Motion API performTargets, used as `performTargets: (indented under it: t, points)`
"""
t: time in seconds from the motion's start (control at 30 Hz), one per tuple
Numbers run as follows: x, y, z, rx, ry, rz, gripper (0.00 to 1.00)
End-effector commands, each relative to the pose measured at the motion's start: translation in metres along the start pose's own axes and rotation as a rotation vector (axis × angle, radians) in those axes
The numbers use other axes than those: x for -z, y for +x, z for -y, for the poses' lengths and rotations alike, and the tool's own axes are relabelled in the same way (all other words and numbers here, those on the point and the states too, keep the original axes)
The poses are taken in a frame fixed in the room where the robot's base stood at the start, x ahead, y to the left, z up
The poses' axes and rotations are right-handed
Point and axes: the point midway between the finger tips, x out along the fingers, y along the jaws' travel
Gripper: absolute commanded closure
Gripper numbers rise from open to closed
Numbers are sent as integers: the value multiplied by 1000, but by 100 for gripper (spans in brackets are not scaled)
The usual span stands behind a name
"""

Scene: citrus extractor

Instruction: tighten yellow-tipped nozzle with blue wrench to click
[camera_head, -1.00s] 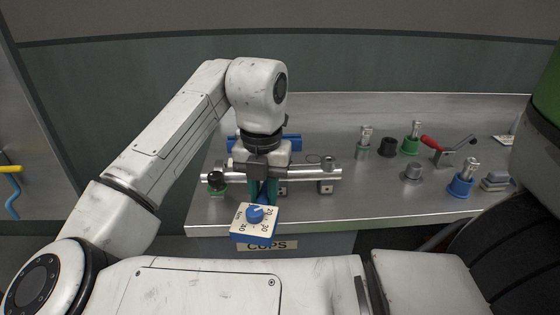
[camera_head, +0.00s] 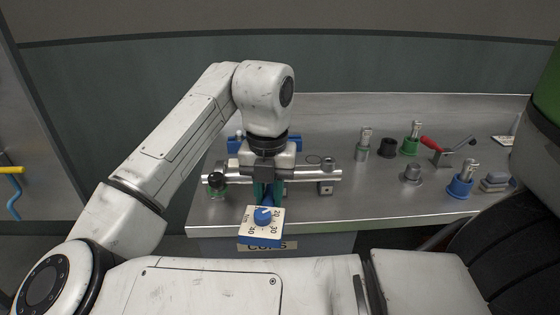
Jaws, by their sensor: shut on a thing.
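My gripper (camera_head: 268,192) is shut on the blue wrench, in front of a horizontal steel pipe. The wrench's box-shaped head (camera_head: 252,236) sticks out towards me past the bench edge. It has a blue body, a cream face with numbers such as 20, 30 and 40, and a blue knob. I cannot make out a yellow-tipped nozzle; the part of the pipe behind my gripper is covered.
The steel pipe (camera_head: 316,174) lies across the bench (camera_head: 385,205), with a black ball knob (camera_head: 217,180) at its left. Green (camera_head: 410,146), black (camera_head: 387,148) and blue (camera_head: 460,186) fittings and a red-handled clamp (camera_head: 445,152) stand to the right. A labelled bin is below the edge.

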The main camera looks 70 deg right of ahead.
Motion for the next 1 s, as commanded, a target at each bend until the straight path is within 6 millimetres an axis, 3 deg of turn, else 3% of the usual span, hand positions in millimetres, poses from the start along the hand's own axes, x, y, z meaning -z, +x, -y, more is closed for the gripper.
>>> performTargets:
  t: [1.0]
  points:
    - [-1,0,14,1,-81,1,100]
